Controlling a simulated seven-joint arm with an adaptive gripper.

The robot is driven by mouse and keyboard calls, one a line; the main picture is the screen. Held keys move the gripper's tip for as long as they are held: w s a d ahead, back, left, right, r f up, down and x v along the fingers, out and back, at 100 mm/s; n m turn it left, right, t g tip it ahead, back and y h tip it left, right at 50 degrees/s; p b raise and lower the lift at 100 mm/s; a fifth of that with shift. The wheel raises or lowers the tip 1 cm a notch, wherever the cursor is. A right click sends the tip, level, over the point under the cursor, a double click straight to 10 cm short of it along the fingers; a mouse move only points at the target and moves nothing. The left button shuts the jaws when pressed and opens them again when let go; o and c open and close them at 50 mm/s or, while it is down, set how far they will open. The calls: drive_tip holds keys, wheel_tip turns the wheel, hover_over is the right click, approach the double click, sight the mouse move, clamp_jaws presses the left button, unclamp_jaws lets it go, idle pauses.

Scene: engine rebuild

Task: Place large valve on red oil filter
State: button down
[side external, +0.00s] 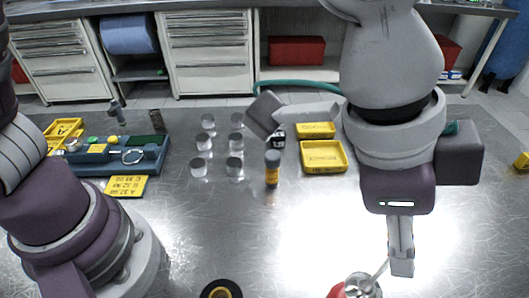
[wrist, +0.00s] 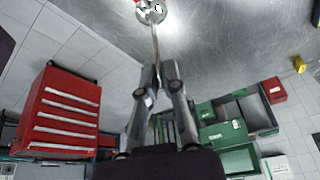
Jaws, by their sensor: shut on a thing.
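The large valve is a thin silver stem (side external: 379,272) in the side view, slanting down and left from my gripper (side external: 401,265). The red oil filter (side external: 336,291) is at the bottom edge of that view, mostly cut off, with silver metal over it. In the wrist view my gripper (wrist: 160,76) is shut on the valve stem (wrist: 155,45), which reaches up to a round silver part at the top edge. A bit of red filter (wrist: 137,2) shows beside it. I cannot tell whether valve and filter touch, or which silver part belongs to which.
A black ring-shaped part (side external: 222,290) lies left of the filter. Several silver cylinders (side external: 201,168), a dark bottle with a yellow band (side external: 272,172) and a yellow tray (side external: 343,169) stand farther back. A blue tray (side external: 153,166) is at left. The middle table is clear.

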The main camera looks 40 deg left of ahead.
sight(385, 259)
drive_tip(key=shift+f, duration=1.75)
drive_tip(key=shift+f, duration=0.1)
drive_tip(key=c, duration=1.2)
unclamp_jaws()
drive_tip(key=shift+f, duration=0.1)
drive_tip(key=shift+c, duration=0.2)
